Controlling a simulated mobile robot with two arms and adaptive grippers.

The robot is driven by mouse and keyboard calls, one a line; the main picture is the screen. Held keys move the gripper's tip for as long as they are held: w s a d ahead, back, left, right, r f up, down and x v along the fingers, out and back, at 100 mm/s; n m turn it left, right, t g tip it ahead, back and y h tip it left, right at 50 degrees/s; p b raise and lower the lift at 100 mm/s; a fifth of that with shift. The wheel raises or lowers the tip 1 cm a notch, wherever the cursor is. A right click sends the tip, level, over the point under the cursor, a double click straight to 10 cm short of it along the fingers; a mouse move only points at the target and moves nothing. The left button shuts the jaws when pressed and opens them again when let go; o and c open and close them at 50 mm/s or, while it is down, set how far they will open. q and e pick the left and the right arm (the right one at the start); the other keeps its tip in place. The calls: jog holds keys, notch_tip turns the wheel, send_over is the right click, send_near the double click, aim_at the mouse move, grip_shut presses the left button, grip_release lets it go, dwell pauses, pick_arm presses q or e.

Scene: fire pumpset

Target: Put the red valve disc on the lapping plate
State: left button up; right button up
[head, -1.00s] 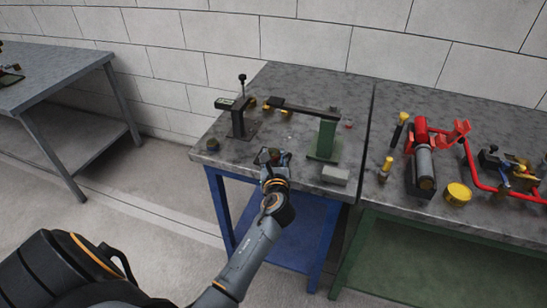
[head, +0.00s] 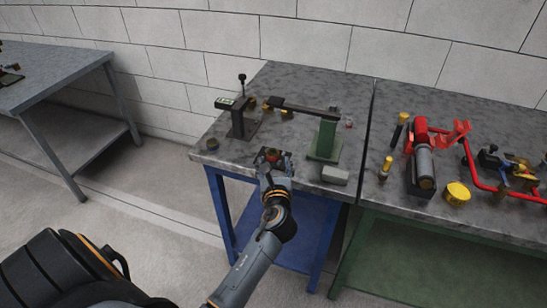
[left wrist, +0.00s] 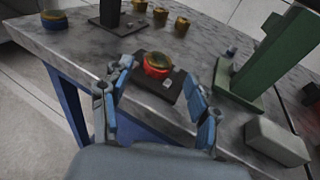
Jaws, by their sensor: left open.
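The red valve disc (left wrist: 156,70), a red round piece with a brass-green top, rests on a dark flat plate (left wrist: 178,93) that looks like the lapping plate. The disc also shows in the head view (head: 272,154), near the front edge of the blue-legged table. My left gripper (head: 273,169) is open and empty just in front of the disc. In the left wrist view its fingers (left wrist: 168,92) are spread on either side of the plate's near part, apart from the disc. My right gripper is in neither view.
A green stand (head: 325,141) with a black arm and a grey block (head: 335,175) are to the right. A black upright gauge stand (head: 239,122) is behind left, with several brass pieces. A dark round piece (head: 212,144) sits at the left edge. The neighbouring table holds a red cylinder assembly (head: 422,145).

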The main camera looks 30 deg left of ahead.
pick_arm(q)
jog(key=v, duration=0.8)
jog(key=s+d+f+n+g+h, duration=0.1)
jog(key=d+f+n+g+h, duration=0.15)
jog(key=f, duration=0.85)
jog(key=s+d+f+n+g+h, duration=0.1)
jog(key=s+d+f+n+h, duration=0.2)
jog(key=f, duration=0.9)
jog(key=s+d+f+n+g+h, duration=0.25)
jog(key=s+f+n, duration=0.4)
jog(key=f, duration=0.75)
jog(key=s+f+n+g, duration=0.2)
jog(key=s+f+n, duration=0.2)
jog(key=s, duration=0.6)
jog(key=s+a+f+n+g+h, duration=0.1)
jog(key=s+f+n, duration=0.4)
jog(key=s, duration=0.6)
jog(key=s+a+f+n+g, duration=0.1)
jog(key=s+f+n+g, duration=0.2)
jog(key=s, duration=0.7)
notch_tip(320, 180, down, 4)
jog(key=shift+s+a+f+n+h, duration=0.1)
jog(key=shift+s+a+n+h, duration=0.2)
jog(key=shift+n, duration=0.9)
jog(key=shift+s+d, duration=0.1)
